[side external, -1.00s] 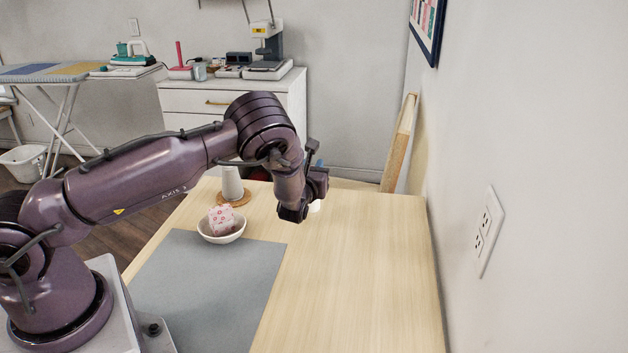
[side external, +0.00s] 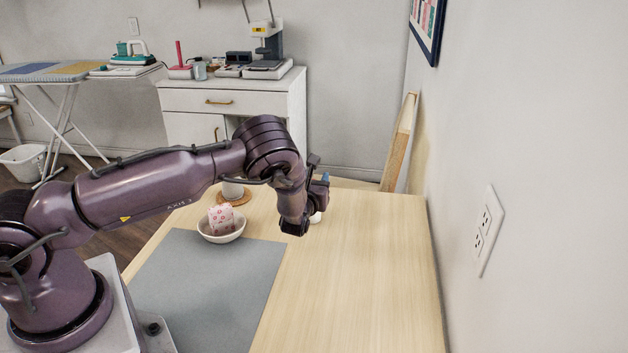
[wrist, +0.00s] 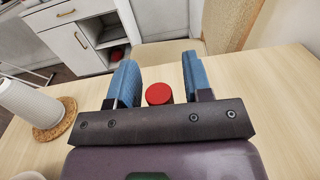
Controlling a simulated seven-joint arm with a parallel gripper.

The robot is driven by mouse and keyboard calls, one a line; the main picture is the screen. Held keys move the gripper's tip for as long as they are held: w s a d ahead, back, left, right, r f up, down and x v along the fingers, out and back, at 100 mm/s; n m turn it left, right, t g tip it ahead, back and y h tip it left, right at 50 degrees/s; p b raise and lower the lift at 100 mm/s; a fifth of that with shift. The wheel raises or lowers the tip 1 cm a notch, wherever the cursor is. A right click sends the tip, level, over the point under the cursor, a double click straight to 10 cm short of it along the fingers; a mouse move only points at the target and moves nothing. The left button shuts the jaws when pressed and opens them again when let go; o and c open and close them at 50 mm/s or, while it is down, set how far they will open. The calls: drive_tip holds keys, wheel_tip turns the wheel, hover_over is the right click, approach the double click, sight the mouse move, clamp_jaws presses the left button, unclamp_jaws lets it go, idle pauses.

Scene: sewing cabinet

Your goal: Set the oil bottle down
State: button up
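The oil bottle shows its round red cap (wrist: 159,93) between my gripper's two blue fingers in the wrist view; the gripper body hides most of the rest. In the side external view a small pale part of the bottle (side external: 316,218) shows beside my gripper (side external: 321,193). My gripper (wrist: 159,62) is shut on the bottle, with gaps beside the narrower cap. The bottle is low over the wooden table (side external: 350,270), right of the white bowl. I cannot tell whether its base touches the tabletop.
The white bowl (side external: 222,237) holds a pink-patterned block (side external: 221,218) by the grey mat (side external: 205,290). A white cylinder (wrist: 20,103) stands on a cork coaster (wrist: 55,120) at the table's far left. The table's right side is clear. A wall (side external: 530,150) bounds the right.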

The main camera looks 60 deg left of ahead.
drive_tip(key=shift+s+d+r, duration=0.1)
drive_tip(key=shift+r, duration=0.1)
drive_tip(key=v, duration=1.2)
drive_tip(key=s+a+r+n+g, duration=0.2)
drive_tip(key=s+r+n+g, duration=0.45)
drive_tip(key=r+n, duration=0.2)
drive_tip(key=s+a+r+n+g, duration=0.2)
drive_tip(key=s+r+n+g, duration=0.45)
drive_tip(key=n, duration=0.35)
drive_tip(key=s+d+r+n+t+h, duration=0.5)
drive_tip(key=s+d+r+n+h, duration=0.4)
drive_tip(key=d, duration=0.5)
wheel_tip(320, 180, up, 3)
drive_tip(key=s+h, duration=0.2)
drive_tip(key=h, duration=0.1)
drive_tip(key=shift+s+d+f, duration=0.2)
drive_tip(key=shift+s, duration=0.15)
